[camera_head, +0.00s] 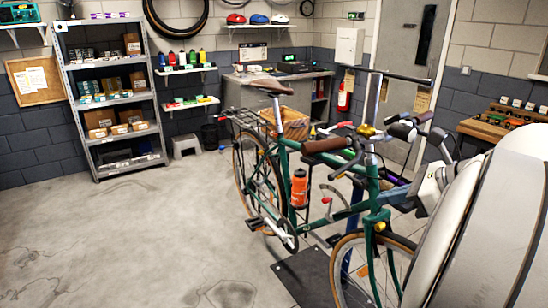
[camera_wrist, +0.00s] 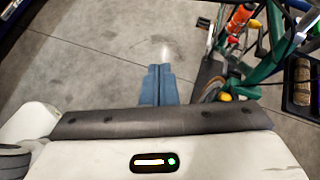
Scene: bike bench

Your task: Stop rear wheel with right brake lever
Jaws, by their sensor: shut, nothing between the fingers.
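The green bike (camera_head: 375,200) stands at the centre right in the head view, its rear wheel (camera_head: 238,172) farther back to the left. I cannot tell whether that wheel spins. The near handlebar grip (camera_head: 326,145) is brown, and a dark brake lever (camera_head: 349,165) shows by it, partly lost among the bars. In the wrist view, my gripper (camera_wrist: 158,70) has its blue-grey fingers together over bare floor, with nothing between them. The bike's green frame (camera_wrist: 270,66) lies to its right, apart from the fingers. The lever is not clearly seen there.
An orange bottle (camera_head: 299,188) sits on the frame. The front wheel (camera_head: 352,270) stands near a dark floor plate (camera_head: 308,275). A metal shelf (camera_head: 112,100), a step stool (camera_head: 185,145) and a workbench (camera_head: 285,85) line the back. The floor at left is clear.

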